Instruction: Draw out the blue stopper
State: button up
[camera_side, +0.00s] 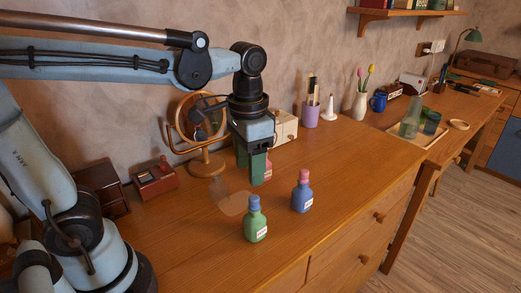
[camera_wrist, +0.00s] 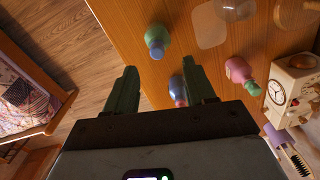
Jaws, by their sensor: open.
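The blue stopper (camera_side: 253,202) sits in the neck of an upright green bottle (camera_side: 256,228) near the front of the wooden top. In the wrist view the blue stopper (camera_wrist: 156,52) and green bottle (camera_wrist: 158,34) lie beyond the gap between my fingers. My gripper (camera_side: 252,168) is open and empty, pointing down, behind and above the green bottle in the side view. It also shows in the wrist view (camera_wrist: 159,70). A blue bottle (camera_side: 302,197) with a pink stopper (camera_side: 303,176) stands to the right. A pink bottle (camera_side: 268,172) is partly hidden behind my fingers; its stopper looks green in the wrist view (camera_wrist: 252,88).
A round mirror (camera_side: 207,166), a red box (camera_side: 155,180), a cream clock (camera_side: 286,127) and a purple cup (camera_side: 310,115) stand behind. The top is clear right of the blue bottle.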

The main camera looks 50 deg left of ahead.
aim_at(254, 197)
jog(key=shift+w+d+f, duration=0.1)
jog(key=shift+d+f, duration=0.05)
jog(key=shift+f, duration=1.75)
jog(key=shift+w+d+f, duration=0.1)
jog(key=shift+d+f, duration=0.05)
jog(key=shift+f, duration=1.75)
grip_shut()
